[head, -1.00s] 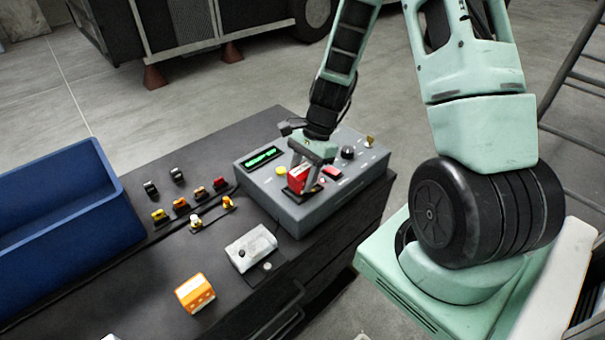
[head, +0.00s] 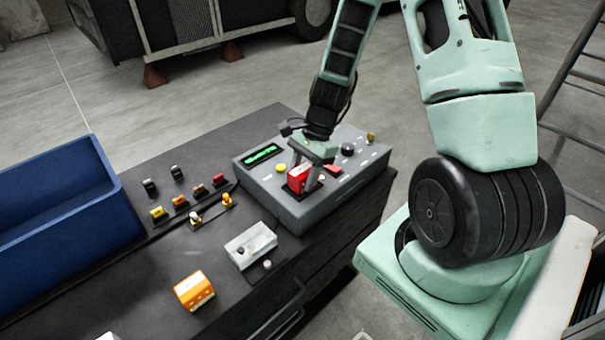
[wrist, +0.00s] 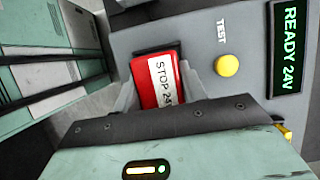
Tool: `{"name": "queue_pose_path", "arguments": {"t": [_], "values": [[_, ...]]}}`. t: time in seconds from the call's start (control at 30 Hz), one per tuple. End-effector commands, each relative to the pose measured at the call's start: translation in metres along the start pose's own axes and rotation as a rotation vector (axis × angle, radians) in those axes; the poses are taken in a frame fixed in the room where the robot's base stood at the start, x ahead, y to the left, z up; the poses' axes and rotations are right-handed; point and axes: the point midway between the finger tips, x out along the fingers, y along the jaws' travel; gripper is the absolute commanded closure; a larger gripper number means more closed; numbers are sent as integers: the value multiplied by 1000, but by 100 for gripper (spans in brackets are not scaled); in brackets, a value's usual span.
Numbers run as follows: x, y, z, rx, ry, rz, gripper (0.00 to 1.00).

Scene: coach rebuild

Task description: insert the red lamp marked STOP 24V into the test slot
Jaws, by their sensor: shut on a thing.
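The red lamp (head: 297,179) has a white label reading STOP 24V, cut off at its end, in the wrist view (wrist: 148,88). My gripper (head: 304,183) is shut on it, with a grey finger on each side in the wrist view. The lamp stands at the dark slot area (head: 318,187) on top of the grey tester box (head: 300,211). The fingers and lamp hide the slot opening, so I cannot tell how deep the lamp sits. The word TEST is printed beside a yellow button (wrist: 227,65), and the green display (wrist: 288,47) reads READY 24V.
The tester stands on a dark bench (head: 150,275). Several small coloured lamps (head: 180,203) sit in rows to its left. A white box (head: 250,246), an orange box (head: 194,290) and a blue bin (head: 60,205) are also on the bench. A black knob (head: 348,149) is near my gripper.

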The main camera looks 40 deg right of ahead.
Motion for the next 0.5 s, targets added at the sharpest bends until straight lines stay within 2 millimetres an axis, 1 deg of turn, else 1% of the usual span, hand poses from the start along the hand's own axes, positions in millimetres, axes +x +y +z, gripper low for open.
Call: {"name": "queue_pose_path", "arguments": {"t": [0.07,0.1,0.37,0.5], "values": [[2,0,-1,0,0,0,84],[1,0,0,0,0,0,49],[1,0,0,0,0,0,49],[-4,0,0,0,0,0,49]]}}
